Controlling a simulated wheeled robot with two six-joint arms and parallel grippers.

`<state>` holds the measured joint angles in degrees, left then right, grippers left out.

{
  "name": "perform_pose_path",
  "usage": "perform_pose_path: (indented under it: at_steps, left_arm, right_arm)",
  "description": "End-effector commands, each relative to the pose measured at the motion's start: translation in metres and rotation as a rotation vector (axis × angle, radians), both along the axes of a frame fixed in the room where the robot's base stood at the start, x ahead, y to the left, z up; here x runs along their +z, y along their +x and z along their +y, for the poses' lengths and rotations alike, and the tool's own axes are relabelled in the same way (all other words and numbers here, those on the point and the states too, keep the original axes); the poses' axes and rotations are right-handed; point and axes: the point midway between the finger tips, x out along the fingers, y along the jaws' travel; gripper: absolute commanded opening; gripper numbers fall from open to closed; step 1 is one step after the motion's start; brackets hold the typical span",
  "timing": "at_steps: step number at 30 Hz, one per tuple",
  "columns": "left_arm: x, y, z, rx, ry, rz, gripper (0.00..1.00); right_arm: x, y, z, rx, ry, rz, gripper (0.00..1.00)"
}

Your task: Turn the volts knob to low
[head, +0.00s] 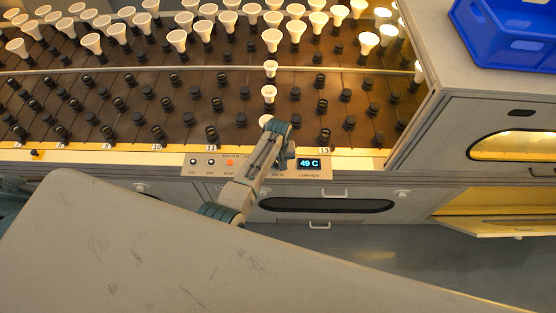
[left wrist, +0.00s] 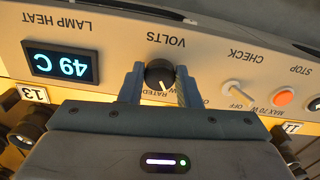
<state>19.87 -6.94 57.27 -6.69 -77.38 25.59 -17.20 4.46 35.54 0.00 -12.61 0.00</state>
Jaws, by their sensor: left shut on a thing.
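The black volts knob (left wrist: 159,74) shows in the left wrist view under the upside-down VOLTS label, on the pale control panel (left wrist: 205,62). My left gripper (left wrist: 160,85) has a finger on each side of the knob and is shut on it. A white pointer mark on the knob points toward the lower edge of the picture, slightly right. A scale label with the word RATED is there, partly covered by the fingers. In the head view my left gripper (head: 284,160) reaches the panel just left of the display, and the knob is hidden. My right gripper is in neither view.
A lamp heat display (head: 309,163) reads 49 C beside the knob. A check switch (left wrist: 236,90) and an orange stop button (left wrist: 284,96) sit on the other side. Behind the panel stands a rack of sockets and white bulbs (head: 272,39). A blue crate (head: 500,45) is at right.

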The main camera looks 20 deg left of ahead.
Motion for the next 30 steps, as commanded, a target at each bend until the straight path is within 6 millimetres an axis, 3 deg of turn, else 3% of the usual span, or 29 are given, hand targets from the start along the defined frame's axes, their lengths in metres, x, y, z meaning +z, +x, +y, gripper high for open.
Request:
perform_pose_path:
  at_steps: [10,24,25,28,30]
  left_arm:
    - [0.0008,0.0009,-0.0001,0.125,0.0,-0.001,0.07]
    - [0.0005,0.0011,-0.0001,0.141,0.0,-0.002,0.07]
    - [0.0005,0.0012,-0.0001,0.141,0.0,-0.002,0.32]
    - [0.0005,0.001,-0.0001,0.14,0.001,-0.002,0.52]
    - [0.0004,0.0009,-0.0002,0.14,0.001,-0.002,0.52]
  right_arm:
    - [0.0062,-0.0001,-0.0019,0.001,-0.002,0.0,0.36]
    - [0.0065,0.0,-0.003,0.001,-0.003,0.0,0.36]
    - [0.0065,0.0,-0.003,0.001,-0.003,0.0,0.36]
    - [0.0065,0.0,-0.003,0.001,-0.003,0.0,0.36]
    - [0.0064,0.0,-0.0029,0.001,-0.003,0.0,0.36]
